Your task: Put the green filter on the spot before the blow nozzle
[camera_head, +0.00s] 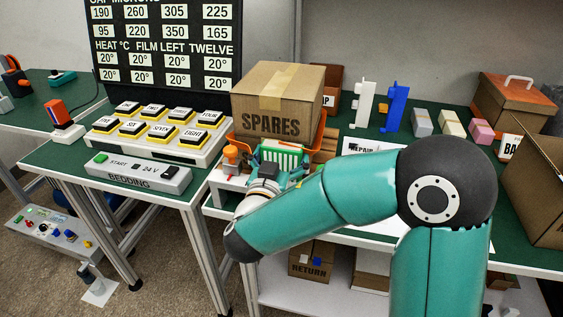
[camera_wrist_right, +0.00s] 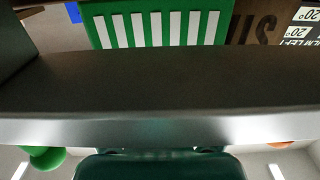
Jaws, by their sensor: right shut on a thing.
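The green filter (camera_head: 285,153), a green frame with white ribs, is upright in front of the spares box in the head view. My right gripper (camera_head: 275,160) is shut on it; my teal forearm and wrist cover part of the fixture below. In the right wrist view the green filter (camera_wrist_right: 155,28) fills the top middle, behind a wide dark grey bar that hides its lower part. A low white stand (camera_head: 229,184) with an orange-topped part shows left of the gripper. I cannot make out the blow nozzle or its spot for certain. My left gripper is out of view.
The yellow-framed button panel (camera_head: 157,130) and grey START box (camera_head: 137,174) are to the left. White and blue brackets (camera_head: 396,108) and several small blocks stand to the right.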

